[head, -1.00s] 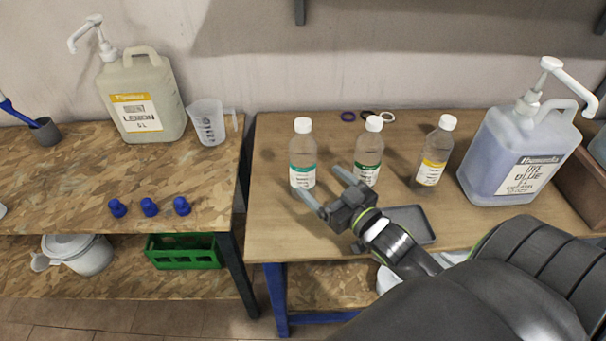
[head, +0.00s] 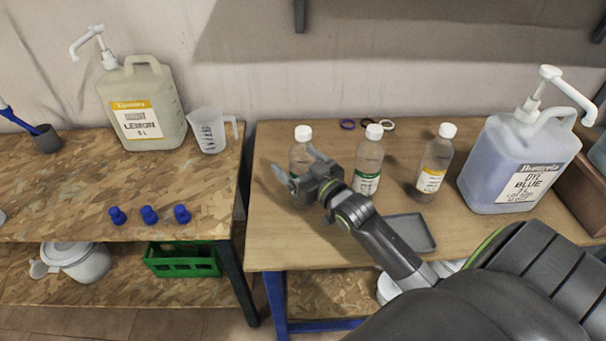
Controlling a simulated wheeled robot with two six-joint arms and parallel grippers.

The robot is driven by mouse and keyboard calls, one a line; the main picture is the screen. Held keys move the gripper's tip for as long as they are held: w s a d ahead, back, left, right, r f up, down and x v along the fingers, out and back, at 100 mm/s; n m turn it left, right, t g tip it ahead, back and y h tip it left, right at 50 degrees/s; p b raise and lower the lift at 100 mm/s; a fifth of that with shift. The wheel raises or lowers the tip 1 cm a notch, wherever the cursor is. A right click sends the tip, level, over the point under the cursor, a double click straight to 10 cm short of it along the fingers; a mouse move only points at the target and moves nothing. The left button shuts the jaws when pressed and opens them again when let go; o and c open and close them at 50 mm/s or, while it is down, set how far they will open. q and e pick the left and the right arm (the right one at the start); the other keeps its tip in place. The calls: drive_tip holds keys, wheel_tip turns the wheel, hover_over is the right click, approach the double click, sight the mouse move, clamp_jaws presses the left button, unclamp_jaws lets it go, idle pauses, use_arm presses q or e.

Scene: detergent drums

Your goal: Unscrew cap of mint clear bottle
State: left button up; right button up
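Three clear bottles with white caps stand upright on the right table. The left bottle (head: 300,152) had a teal-green label one second ago; my gripper now hides that label. The middle bottle (head: 368,162) has a dark green label and the right bottle (head: 434,165) a yellow one. The label text is too small to read, so I cannot tell for certain which is mint. The left bottle's cap (head: 303,132) is on. My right gripper (head: 299,168) is open, its fingers apart on either side of the left bottle's body, below the cap; contact is unclear. My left gripper is out of view.
A grey tray (head: 408,234) lies near my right forearm. Several rings (head: 367,124) lie behind the bottles. A blue-dye jug (head: 515,165) stands at right. The left bench holds a lemon jug (head: 145,105), a measuring jug (head: 208,132) and blue caps (head: 149,215); a green crate (head: 182,261) is below.

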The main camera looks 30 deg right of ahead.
sight(300, 131)
drive_tip(key=c, duration=1.1)
drive_tip(key=shift+o, duration=0.2)
wheel_tip(300, 131, up, 10)
drive_tip(key=shift+r+p, duration=0.1)
drive_tip(key=shift+p, duration=0.65)
drive_tip(key=o, duration=0.4)
drive_tip(key=shift+c, duration=0.2)
drive_tip(key=c, duration=0.8)
drive_tip(key=shift+o, duration=0.2)
drive_tip(key=s+a+r+h, duration=0.1)
drive_tip(key=s+a+r, duration=0.2)
drive_tip(key=a+r, duration=0.5)
drive_tip(key=a, duration=0.4)
drive_tip(key=shift+a+r+m, duration=0.3)
drive_tip(key=shift+a+m, duration=0.1)
